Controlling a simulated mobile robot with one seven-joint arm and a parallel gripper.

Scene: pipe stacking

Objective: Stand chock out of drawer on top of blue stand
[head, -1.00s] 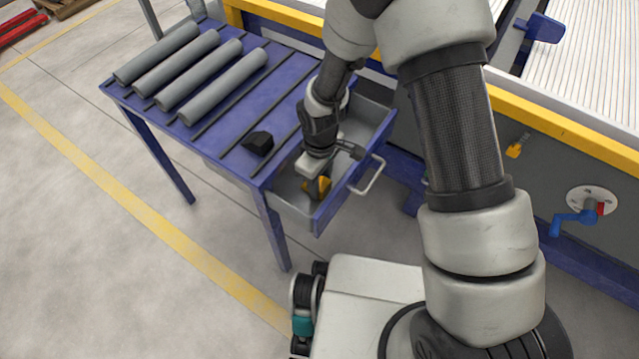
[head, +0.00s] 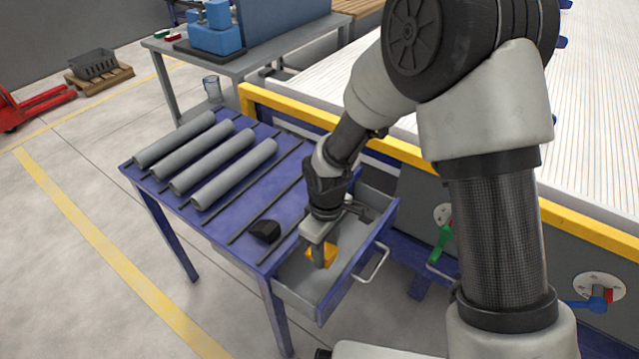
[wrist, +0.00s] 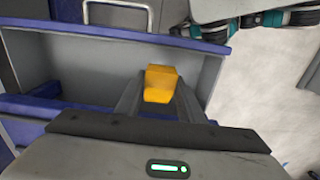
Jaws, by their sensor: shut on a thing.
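An orange-yellow chock (head: 322,252) shows at the open drawer (head: 298,296) of the blue stand. My gripper (head: 323,257) points down over the drawer and is shut on the chock. The wrist view shows the chock (wrist: 160,84) between the two dark fingertips (wrist: 160,90), with the drawer walls around and beyond it. The fingers hide part of the chock in the head view. The blue stand (head: 228,222) has a flat top with dark strips. A black chock (head: 265,231) rests on that top near the drawer side.
Several grey pipes (head: 235,172) lie side by side on the far left part of the stand top. The drawer handle (head: 373,264) sticks out in front. A yellow-edged machine (head: 420,154) stands close behind the drawer. Bare stand top lies around the black chock.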

